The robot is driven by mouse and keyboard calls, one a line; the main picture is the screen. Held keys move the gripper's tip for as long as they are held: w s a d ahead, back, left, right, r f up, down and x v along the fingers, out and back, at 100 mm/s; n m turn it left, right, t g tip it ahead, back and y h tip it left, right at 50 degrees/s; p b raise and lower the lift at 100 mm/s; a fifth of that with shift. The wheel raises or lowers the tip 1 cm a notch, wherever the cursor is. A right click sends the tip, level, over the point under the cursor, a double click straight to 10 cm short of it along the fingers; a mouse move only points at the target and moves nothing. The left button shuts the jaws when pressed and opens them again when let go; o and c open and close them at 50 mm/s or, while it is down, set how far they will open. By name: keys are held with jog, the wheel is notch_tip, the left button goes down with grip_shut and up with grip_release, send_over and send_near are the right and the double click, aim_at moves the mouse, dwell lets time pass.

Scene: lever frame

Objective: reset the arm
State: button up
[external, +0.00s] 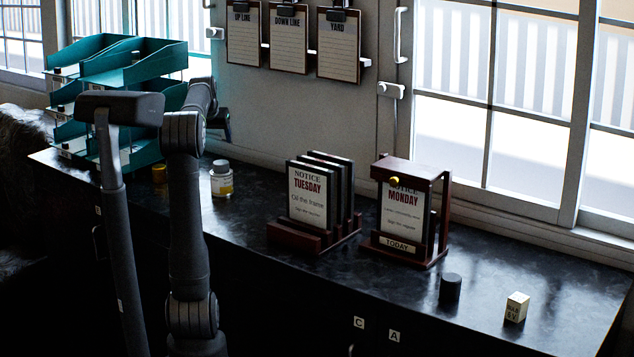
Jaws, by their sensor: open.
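A dark red wooden frame (441,206) stands upright on the black counter right of centre. It holds a board reading NOTICE MONDAY (402,212), with a TODAY plate (397,245) at its foot. A yellow knob (394,180) shows at the frame's upper left, over the board's top edge. Whether a lever arm joins the knob is too dark to tell. My gripper (222,124) is partly hidden behind my own arm at the upper left, near the wall. It is open, well left of the frame and apart from it; its fingers are hard to make out.
A rack (290,240) of several boards, TUESDAY in front, stands left of the frame. A black cylinder (450,288) and a lettered cube (517,307) are at right. Clipboards (290,38) hang behind.

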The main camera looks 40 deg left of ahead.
aim_at(221, 162)
jog(key=x, duration=1.2)
jog(key=shift+f, duration=0.1)
notch_tip(221, 162, up, 3)
jog(key=shift+s+f, duration=0.1)
jog(key=shift+s, duration=0.05)
jog(key=shift+r, duration=0.7)
